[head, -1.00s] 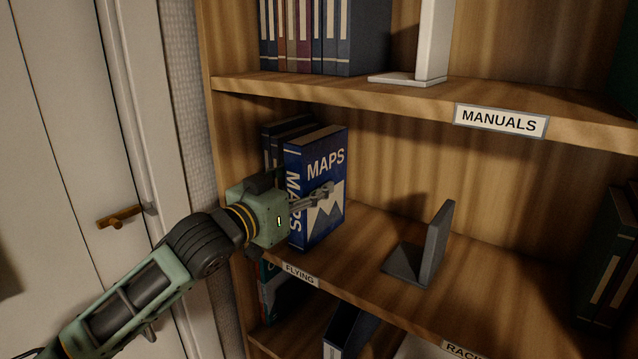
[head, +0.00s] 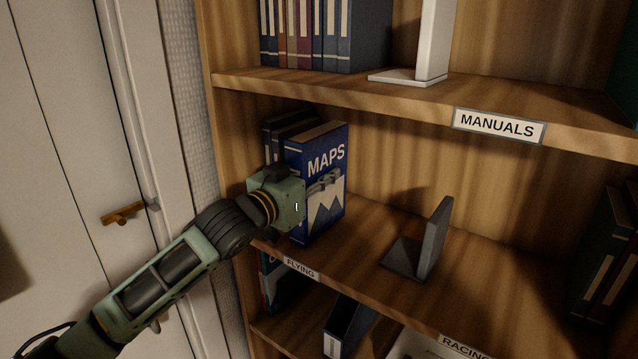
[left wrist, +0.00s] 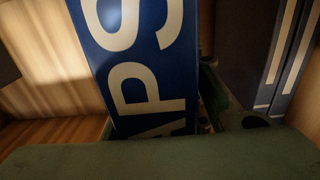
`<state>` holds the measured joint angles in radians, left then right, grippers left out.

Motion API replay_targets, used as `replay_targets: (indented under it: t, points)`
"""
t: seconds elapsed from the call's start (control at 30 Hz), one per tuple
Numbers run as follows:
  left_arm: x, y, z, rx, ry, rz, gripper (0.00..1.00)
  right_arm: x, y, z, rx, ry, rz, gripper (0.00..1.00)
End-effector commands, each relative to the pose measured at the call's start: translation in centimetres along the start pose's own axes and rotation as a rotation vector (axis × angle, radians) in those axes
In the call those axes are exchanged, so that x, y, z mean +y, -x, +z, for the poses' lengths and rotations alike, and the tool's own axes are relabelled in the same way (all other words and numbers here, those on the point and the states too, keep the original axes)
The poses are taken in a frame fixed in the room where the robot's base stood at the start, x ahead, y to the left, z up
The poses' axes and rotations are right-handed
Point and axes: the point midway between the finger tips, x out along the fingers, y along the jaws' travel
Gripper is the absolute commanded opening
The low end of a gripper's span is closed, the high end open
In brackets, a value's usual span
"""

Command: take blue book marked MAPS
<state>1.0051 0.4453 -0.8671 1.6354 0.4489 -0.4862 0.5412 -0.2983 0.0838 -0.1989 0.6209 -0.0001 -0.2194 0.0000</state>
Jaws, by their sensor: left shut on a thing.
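The far finger's contact is partly hidden. My right gripper is not in view.
Dark books (head: 284,124) stand close behind the blue book. A grey bookend (head: 433,243) stands to its right on the same shelf (head: 370,255), with bare board between. The MANUALS shelf (head: 380,95) is overhead. A door handle (head: 124,214) is at left.

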Motion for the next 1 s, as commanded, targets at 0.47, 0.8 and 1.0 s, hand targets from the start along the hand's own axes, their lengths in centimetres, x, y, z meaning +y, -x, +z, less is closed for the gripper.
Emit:
replay_targets:
  t: [0.47,0.8,1.0]
  points:
    - [0.0,0.0,-0.3,0.005,0.0,0.001,0.0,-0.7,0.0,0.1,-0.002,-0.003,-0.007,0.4]
    - [0.0,0.3,-0.7,0.007,-0.002,0.0,0.0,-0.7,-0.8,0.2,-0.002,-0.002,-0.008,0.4]
    - [0.0,0.5,-3.5,0.011,-0.003,0.001,0.0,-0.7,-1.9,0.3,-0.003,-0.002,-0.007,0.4]
